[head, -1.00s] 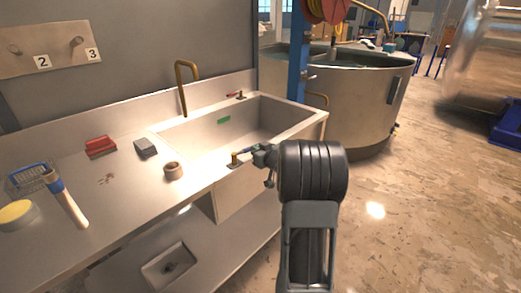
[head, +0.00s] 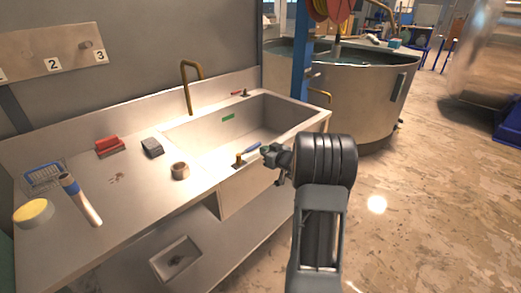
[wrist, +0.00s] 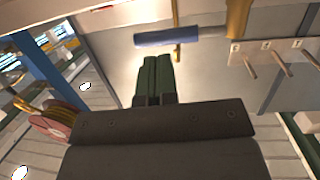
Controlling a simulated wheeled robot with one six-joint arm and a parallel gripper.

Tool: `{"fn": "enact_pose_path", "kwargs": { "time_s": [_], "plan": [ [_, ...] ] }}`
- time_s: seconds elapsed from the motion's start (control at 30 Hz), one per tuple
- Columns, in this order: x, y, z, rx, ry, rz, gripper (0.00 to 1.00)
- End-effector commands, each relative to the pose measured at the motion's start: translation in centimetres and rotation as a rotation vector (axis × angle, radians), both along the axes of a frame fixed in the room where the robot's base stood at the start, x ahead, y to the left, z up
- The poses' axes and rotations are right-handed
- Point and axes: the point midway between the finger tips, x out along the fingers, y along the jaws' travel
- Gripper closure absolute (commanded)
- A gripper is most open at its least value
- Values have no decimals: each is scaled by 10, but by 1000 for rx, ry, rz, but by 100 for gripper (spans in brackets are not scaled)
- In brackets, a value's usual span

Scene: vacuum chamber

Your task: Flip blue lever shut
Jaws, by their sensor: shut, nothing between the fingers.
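The blue lever (head: 252,147) sits on a brass valve (head: 239,158) at the front rim of the sink (head: 222,187). In the wrist view the blue lever (wrist: 166,37) lies across the picture just beyond my fingertips. My gripper (head: 268,150) is at the right end of the lever, its fingers shut and empty. The fingers (wrist: 155,62) point toward the lever in the wrist view, with a small gap in the picture. I cannot tell whether they touch it.
A red-handled valve (head: 241,93) is at the sink's back rim, near a brass spout (head: 188,85). A round tank (head: 365,85) stands behind.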

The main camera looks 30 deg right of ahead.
Motion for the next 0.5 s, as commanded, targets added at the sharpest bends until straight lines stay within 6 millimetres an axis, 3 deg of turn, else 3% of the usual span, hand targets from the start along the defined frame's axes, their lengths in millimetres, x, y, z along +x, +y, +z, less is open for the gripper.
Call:
{"fn": "enact_pose_path", "kwargs": {
  "time_s": [0.2,0.5],
  "plan": [
    [-42,-10,10,-2,-1,1,100],
    [-83,-19,19,-1,-1,7,100]
  ]
}}
